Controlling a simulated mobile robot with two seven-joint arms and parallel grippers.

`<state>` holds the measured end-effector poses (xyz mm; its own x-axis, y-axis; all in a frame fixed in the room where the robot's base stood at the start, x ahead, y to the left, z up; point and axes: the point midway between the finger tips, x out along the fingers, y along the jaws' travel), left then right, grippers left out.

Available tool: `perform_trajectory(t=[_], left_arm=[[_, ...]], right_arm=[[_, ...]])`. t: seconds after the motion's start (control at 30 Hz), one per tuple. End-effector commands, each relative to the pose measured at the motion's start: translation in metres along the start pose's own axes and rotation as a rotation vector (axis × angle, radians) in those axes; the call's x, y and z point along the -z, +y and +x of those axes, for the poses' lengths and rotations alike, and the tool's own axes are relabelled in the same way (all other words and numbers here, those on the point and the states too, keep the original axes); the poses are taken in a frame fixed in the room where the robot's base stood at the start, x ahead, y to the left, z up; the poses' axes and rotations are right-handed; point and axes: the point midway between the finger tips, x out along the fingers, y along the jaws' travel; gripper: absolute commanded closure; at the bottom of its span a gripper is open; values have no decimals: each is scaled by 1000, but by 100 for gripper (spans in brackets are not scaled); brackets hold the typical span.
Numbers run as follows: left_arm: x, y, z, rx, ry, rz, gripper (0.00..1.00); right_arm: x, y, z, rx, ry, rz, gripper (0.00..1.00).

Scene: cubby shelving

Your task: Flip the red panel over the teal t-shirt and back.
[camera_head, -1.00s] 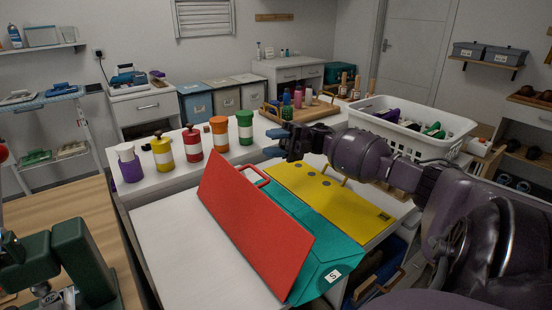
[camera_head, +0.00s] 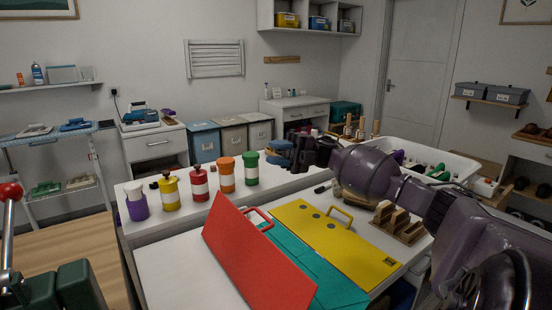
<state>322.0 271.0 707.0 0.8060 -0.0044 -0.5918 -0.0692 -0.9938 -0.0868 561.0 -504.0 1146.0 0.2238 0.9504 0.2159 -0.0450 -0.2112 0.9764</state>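The red panel (camera_head: 255,262) is raised and tilted on the white table. A red handle (camera_head: 258,219) shows at its upper edge. The teal t-shirt (camera_head: 318,272) lies flat behind and right of the red panel, which hides part of it. The yellow panel (camera_head: 335,245) lies flat at the right, with its own handle. My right gripper (camera_head: 279,153) is above and beyond the panels, apart from the red handle. Its blue fingertips look parted, with nothing between them. My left gripper is out of view.
Several coloured jars (camera_head: 199,183) stand in a row behind the panels. A white basket (camera_head: 450,163) and a wooden rack (camera_head: 397,222) are at the right, near my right arm. A green device (camera_head: 62,287) stands at the lower left.

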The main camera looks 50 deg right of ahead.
Motion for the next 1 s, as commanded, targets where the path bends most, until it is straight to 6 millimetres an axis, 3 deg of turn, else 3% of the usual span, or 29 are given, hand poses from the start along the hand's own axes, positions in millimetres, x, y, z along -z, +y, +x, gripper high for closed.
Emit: perform_trajectory(t=[0.03, 0.17, 0.3, 0.43, 0.6, 0.7, 0.87, 1.0], left_arm=[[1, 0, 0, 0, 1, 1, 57], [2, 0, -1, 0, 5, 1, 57], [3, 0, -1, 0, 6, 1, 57], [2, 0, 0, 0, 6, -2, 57], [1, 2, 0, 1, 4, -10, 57], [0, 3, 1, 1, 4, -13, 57], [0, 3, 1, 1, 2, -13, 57], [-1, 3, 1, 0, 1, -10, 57]], right_arm=[[-1, 3, 2, -2, 4, -7, 80], [-7, 27, 17, -11, 32, -56, 100], [-13, 60, 53, 2, 105, -121, 100], [-12, 73, 97, 106, 197, -184, 100], [-2, 67, 147, 367, 314, -167, 100], [5, 55, 166, 588, 339, -81, 100], [11, 33, 174, 929, 263, 98, 100], [11, 16, 169, 1175, 111, 254, 100]])
